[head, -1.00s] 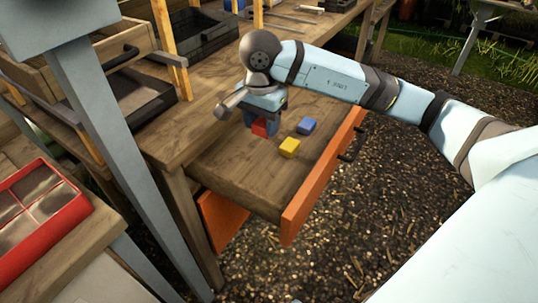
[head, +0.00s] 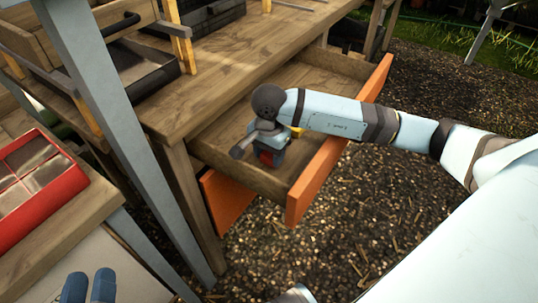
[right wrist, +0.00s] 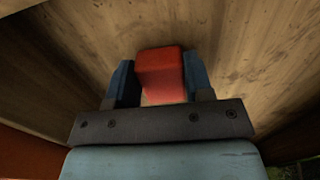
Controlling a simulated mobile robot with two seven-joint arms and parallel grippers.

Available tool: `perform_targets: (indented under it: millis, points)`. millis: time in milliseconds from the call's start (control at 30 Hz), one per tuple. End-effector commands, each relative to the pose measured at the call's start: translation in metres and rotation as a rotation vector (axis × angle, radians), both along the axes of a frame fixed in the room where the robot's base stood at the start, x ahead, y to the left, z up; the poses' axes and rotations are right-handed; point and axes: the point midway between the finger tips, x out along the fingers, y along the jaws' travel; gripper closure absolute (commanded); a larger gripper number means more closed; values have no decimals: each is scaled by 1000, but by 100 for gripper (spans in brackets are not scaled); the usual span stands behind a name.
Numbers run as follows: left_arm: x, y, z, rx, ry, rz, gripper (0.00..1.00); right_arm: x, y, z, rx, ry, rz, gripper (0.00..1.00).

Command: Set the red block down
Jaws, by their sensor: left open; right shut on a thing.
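The red block (head: 266,158) is between the fingers of my right gripper (head: 268,154), inside the open drawer near its near end. In the right wrist view the red block (right wrist: 161,75) sits between the two dark blue fingers of my right gripper (right wrist: 160,82), above bare wood. I cannot tell whether the block touches the drawer floor. A yellow block (head: 297,131) peeks out behind my right gripper, mostly hidden. My left gripper (head: 88,288) is at the bottom left edge, open and empty, away from the drawer.
The drawer has an orange front (head: 340,138) and wooden side walls. The wooden workbench (head: 185,118) stands behind it, with trays on top. A red divided tray (head: 72,190) is at the left. The far part of the drawer floor (head: 300,82) looks clear.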

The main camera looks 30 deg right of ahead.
Motion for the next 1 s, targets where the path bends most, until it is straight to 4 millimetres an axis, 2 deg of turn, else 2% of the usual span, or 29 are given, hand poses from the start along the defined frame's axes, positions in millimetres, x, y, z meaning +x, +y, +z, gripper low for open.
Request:
perform_targets:
  millis: [400, 433, 500, 533, 867, 1000]
  points:
    - [-2, 0, 3, -12, -18, -3, 57, 0, 0, -4, -1, -1, 0, 76]
    - [-2, 0, 5, -15, -22, -4, 57, 0, 0, -4, -1, -1, 0, 48]
    - [-2, 0, 8, -17, -26, -5, 57, 0, 0, -3, -1, -1, 0, 32]
    - [-2, 0, 8, -17, -27, -5, 57, 0, 0, -3, -1, -1, 0, 27]
    - [-1, 0, 11, -12, -27, -5, 57, 0, 0, 0, 0, -1, 0, 27]
    - [1, 1, 5, 13, 4, 1, 57, 1, -1, 19, 0, -4, 1, 27]
